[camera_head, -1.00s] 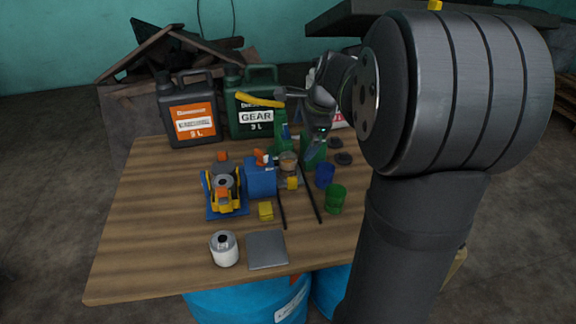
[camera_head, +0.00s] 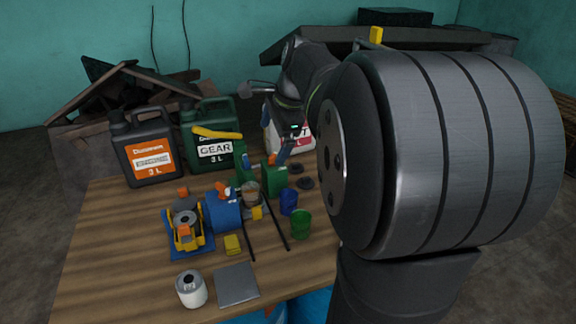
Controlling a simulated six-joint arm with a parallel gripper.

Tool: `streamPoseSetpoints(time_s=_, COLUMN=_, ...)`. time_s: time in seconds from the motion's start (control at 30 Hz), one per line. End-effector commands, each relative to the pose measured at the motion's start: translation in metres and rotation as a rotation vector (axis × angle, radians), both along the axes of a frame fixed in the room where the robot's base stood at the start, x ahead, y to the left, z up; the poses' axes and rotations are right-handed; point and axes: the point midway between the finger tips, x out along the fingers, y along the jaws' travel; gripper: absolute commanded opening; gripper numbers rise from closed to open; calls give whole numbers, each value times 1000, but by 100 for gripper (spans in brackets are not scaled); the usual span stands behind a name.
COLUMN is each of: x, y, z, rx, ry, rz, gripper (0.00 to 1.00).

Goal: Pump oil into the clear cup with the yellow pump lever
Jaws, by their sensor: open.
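The yellow pump lever (camera_head: 215,133) lies nearly level across the front of the green gear-oil can, above a green pump body (camera_head: 240,163). A small clear cup (camera_head: 250,193) with a brownish tint stands below, in front of the pump. I cannot tell how much oil is in it. My gripper (camera_head: 263,125) is open and empty, to the right of the lever. One finger points left above the lever's right end, apart from it in the picture. The other finger points down towards the green block beside the pump. My large arm link hides the table's right side.
The orange-labelled engine-oil can (camera_head: 148,150) and green gear-oil can (camera_head: 215,155) stand at the back. A blue-and-yellow machine (camera_head: 184,232), blue cup (camera_head: 288,201), green cup (camera_head: 301,224), white roll (camera_head: 191,289) and grey plate (camera_head: 237,284) stand around. The table's (camera_head: 105,255) left front is clear.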

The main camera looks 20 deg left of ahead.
Motion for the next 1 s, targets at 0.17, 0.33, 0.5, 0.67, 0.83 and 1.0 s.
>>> streamPoseSetpoints(time_s=0.17, x=0, y=0, z=1, rx=0, ry=0, rz=0, gripper=100)
streamPoseSetpoints(time_s=0.33, x=0, y=0, z=3, rx=0, ry=0, rz=0, gripper=100)
streamPoseSetpoints(time_s=0.5, x=0, y=0, z=19, rx=1, ry=-2, rz=1, gripper=100)
streamPoseSetpoints(time_s=0.67, x=0, y=0, z=35, rx=1, ry=-3, rz=1, gripper=100)
streamPoseSetpoints(time_s=0.83, x=0, y=0, z=48, rx=0, ry=-2, rz=0, gripper=100)
streamPoseSetpoints(time_s=1.0, x=0, y=0, z=51, rx=1, ry=-1, rz=0, gripper=100)
